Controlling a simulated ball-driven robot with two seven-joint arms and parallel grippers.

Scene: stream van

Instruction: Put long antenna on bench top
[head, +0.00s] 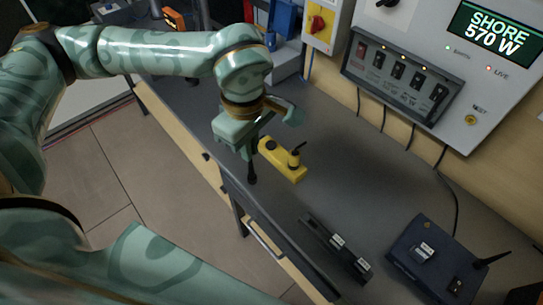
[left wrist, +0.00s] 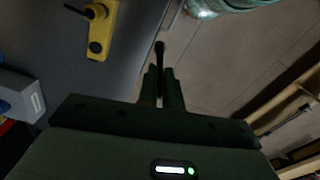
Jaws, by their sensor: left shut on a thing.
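My left gripper (head: 254,146) is shut on a slim black antenna (head: 252,172), which points down from the fingers near the front edge of the grey bench top (head: 330,170). In the left wrist view the antenna (left wrist: 160,55) stands out beyond the closed fingers (left wrist: 162,85), its rounded end seen against the bench edge and floor. I cannot tell whether its tip touches the bench. My right gripper is not in view.
A black strip (head: 335,249) and a navy box (head: 431,260) with a stub antenna are nearer. A switch panel (head: 402,78) is on the wall. The middle of the bench is clear.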

